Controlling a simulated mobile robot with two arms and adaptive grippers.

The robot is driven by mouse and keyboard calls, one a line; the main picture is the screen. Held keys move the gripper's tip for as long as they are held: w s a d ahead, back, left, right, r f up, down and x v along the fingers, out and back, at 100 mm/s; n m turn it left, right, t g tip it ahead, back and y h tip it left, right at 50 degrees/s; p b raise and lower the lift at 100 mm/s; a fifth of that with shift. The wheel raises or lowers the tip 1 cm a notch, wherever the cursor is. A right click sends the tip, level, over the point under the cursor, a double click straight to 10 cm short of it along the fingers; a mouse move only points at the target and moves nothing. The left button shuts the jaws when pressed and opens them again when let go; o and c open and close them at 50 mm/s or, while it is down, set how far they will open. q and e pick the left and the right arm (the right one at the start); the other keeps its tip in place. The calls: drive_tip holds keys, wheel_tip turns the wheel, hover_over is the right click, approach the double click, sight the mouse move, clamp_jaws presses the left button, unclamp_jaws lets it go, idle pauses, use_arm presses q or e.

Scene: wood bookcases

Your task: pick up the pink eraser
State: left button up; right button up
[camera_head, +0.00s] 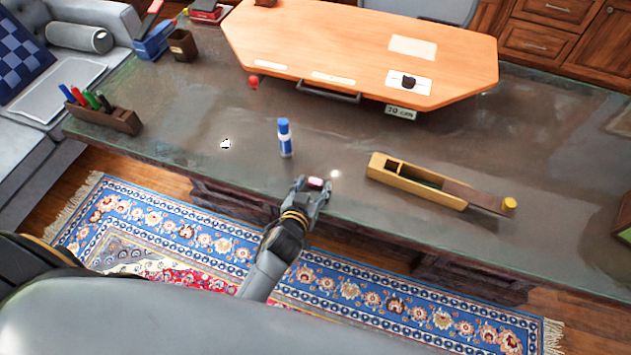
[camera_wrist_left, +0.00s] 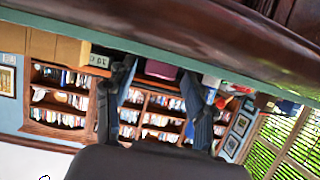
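The small pink eraser (camera_head: 315,183) lies near the front edge of the dark desk (camera_head: 200,110). My left gripper (camera_head: 312,189) is at that edge, with its fingertips on either side of the eraser. In the left wrist view, which is upside down, the fingers (camera_wrist_left: 160,85) stand apart with the eraser (camera_wrist_left: 160,69) between them, and a gap shows beside one finger. I cannot tell whether either finger touches it. My right gripper is not in view.
A pen holder (camera_head: 103,113) is at the left. A raised wooden board (camera_head: 350,50) is at the back.

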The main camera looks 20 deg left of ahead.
use_arm(q)
drive_tip(key=c, duration=0.6)
drive_tip(key=shift+r, duration=0.15)
